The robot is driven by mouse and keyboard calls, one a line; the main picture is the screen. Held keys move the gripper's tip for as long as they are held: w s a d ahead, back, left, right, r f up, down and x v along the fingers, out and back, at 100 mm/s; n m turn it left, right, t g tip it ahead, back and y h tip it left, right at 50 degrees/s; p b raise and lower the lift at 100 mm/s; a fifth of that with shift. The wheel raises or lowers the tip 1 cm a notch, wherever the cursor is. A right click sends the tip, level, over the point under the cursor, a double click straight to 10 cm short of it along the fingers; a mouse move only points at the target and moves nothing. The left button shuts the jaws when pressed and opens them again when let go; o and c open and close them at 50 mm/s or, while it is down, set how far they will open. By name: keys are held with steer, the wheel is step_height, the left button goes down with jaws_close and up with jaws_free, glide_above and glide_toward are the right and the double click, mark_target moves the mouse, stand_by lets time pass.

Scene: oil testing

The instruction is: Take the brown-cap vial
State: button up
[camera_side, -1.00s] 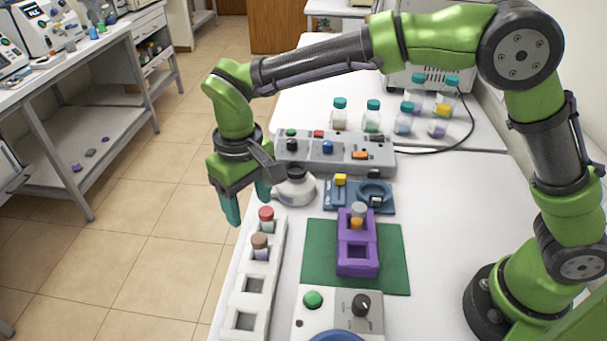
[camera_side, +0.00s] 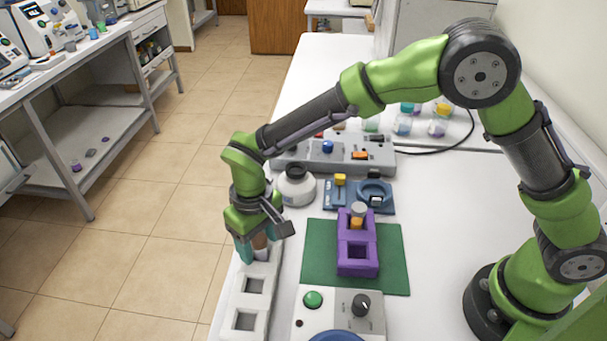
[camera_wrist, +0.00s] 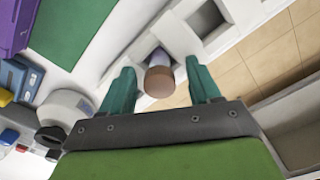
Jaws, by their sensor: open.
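The brown-cap vial (camera_wrist: 159,80) stands in a slot of the white rack (camera_side: 249,308). In the side view the vial (camera_side: 261,247) is partly hidden by my gripper. My gripper (camera_wrist: 162,82) is open, with its teal fingers on either side of the brown cap in the wrist view. I cannot tell whether a finger touches the vial. In the side view my gripper (camera_side: 258,250) is low over the rack. The red-cap vial is hidden behind my gripper in the side view.
A purple holder (camera_side: 357,262) with a grey-cap vial (camera_side: 358,213) stands on a green mat (camera_side: 393,272). A white bottle (camera_side: 297,188) is close behind my gripper. A control box (camera_side: 337,310) stands right of the rack. Two front rack slots are empty.

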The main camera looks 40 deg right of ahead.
steer(key=shift+c, duration=0.3)
steer(key=c, duration=1)
steer(key=shift+c, duration=0.3)
